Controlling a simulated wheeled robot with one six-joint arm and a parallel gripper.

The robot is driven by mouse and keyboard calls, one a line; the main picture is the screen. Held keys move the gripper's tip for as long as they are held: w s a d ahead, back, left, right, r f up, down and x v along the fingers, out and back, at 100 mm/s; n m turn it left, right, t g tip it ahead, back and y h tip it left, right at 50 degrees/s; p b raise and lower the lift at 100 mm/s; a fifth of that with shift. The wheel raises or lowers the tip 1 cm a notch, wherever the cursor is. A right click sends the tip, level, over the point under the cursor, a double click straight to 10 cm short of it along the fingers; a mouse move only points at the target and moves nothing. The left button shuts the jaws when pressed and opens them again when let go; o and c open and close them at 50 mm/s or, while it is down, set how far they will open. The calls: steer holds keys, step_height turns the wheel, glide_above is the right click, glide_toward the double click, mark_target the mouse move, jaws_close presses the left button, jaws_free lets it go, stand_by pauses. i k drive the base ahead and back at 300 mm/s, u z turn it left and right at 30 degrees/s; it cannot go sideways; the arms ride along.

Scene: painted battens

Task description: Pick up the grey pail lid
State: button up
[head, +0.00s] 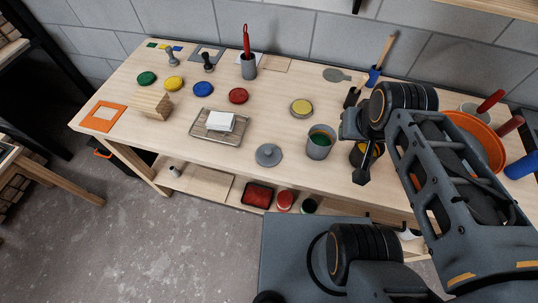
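The grey pail lid (268,154) is a round grey disc with a small knob on top. It lies on the workbench (200,165) near the front edge, left of an open grey pail (319,146) with green paint inside. My gripper (362,174) hangs to the right of that pail, well apart from the lid. The gripper points downward and its fingers overlap in this view, so I cannot tell how far apart they are. It partly hides a dark pot with a yellowish top (355,152) behind it.
A metal tray with a white block (220,122) stands left of the lid. A yellow-topped tin (301,107) and red disc (238,96) lie farther back. An orange bowl (480,140) is at right, partly behind my arm. Bare wood surrounds the lid.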

mark_target(267, 155)
steer(key=u, duration=2.75)
steer(key=i, duration=1.85)
steer(key=z, duration=3.5)
